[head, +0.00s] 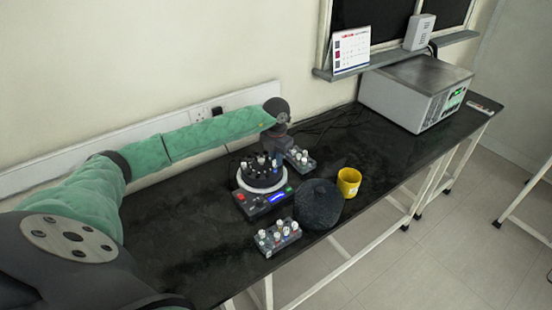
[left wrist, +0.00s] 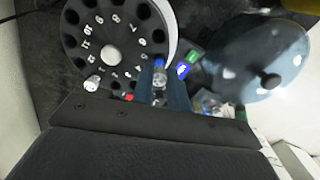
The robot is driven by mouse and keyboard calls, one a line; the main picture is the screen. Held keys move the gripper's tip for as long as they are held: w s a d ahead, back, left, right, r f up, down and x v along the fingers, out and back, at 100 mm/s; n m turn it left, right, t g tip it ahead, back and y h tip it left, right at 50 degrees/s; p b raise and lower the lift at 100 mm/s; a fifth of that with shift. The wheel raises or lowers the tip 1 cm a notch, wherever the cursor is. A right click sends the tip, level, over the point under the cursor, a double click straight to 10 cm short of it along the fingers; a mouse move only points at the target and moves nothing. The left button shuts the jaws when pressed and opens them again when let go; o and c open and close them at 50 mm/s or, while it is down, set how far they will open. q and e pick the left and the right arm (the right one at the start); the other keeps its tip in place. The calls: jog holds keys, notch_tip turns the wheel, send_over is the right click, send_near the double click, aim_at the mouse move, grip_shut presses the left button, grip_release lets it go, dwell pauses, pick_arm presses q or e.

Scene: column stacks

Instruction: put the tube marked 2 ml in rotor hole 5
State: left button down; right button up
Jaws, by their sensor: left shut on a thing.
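My left gripper (head: 280,144) is over the far side of the centrifuge, beside the rotor (head: 262,174). In the left wrist view its fingers (left wrist: 161,88) are shut on a small tube (left wrist: 159,64) with a blue part showing; its volume mark cannot be read. The held tube appears near the edge of the numbered rotor (left wrist: 112,52), whose dark holes ring a white hub. I cannot tell whether it is above a hole. A white-capped tube (left wrist: 92,83) shows at the rotor's edge. My right gripper is not in view.
A tube rack (head: 278,240) stands in front of the centrifuge, another (head: 300,160) behind right. A dark round lid (head: 319,204) and a yellow mug (head: 349,182) stand to the right. A metal box (head: 415,90) is at the far right. The bench's left part is clear.

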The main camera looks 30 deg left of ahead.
pick_arm(q)
jog(key=shift+f+b, duration=1.05)
jog(key=shift+f, duration=0.35)
dwell(0.4)
jog(key=c, duration=1)
grip_release()
jog(key=shift+o, duration=0.2)
jog(key=shift+r, duration=0.1)
jog(key=shift+r+p, duration=0.9)
jog(key=shift+r, duration=2)
